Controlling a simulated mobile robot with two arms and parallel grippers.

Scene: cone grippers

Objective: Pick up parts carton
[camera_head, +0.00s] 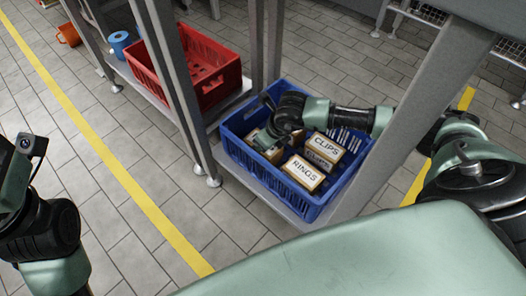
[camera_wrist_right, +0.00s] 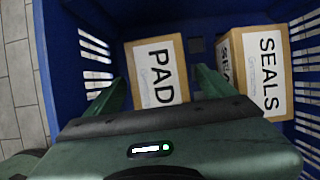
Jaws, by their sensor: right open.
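Several brown cartons with white labels lie in a blue crate (camera_head: 318,211). In the head view, one carton reads CLIPS (camera_head: 324,146) and one reads RINGS (camera_head: 303,173); another between them is partly hidden. My right gripper (camera_head: 262,143) reaches down into the crate's left part, partly hiding a carton there. In the right wrist view, my right gripper (camera_wrist_right: 163,77) is open, its fingers either side of a carton labelled PAD (camera_wrist_right: 157,73). Whether they touch it I cannot tell. A SEALS carton (camera_wrist_right: 258,70) stands just right of the right finger. My left gripper is out of view; only my left arm shows.
The blue crate wall (camera_wrist_right: 62,60) is close on the left in the wrist view. A red crate (camera_head: 205,72) stands on the low shelf at upper left, beyond a grey post (camera_head: 178,80). Another grey post (camera_head: 425,85) rises right of the blue crate.

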